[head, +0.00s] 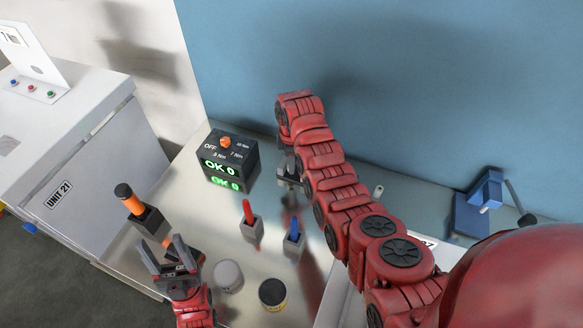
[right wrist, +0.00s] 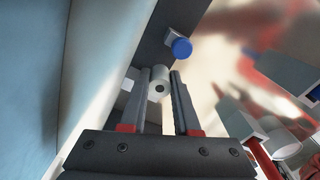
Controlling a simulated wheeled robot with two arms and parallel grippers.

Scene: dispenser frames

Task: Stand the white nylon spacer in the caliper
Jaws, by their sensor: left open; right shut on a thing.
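The white nylon spacer (right wrist: 158,89), a short white cylinder with a dark hole in its end, is between the fingers of my right gripper (right wrist: 163,90) in the right wrist view. The right gripper is shut on it. In the head view my right gripper (head: 289,172) points down beside the black box, and the spacer cannot be made out there. My left gripper (head: 172,252) is open and empty near the front left of the bench. I cannot surely identify the caliper; a dark grey bar (right wrist: 160,36) with a blue round knob (right wrist: 181,47) lies just beyond the spacer.
A black box (head: 232,160) with green displays stands at the back of the metal bench (head: 215,218). Holders carry an orange-topped tool (head: 128,197), a red tool (head: 247,210) and a blue tool (head: 294,229). Two round containers (head: 228,275) (head: 272,293) stand in front. A blue fixture (head: 466,214) is at right.

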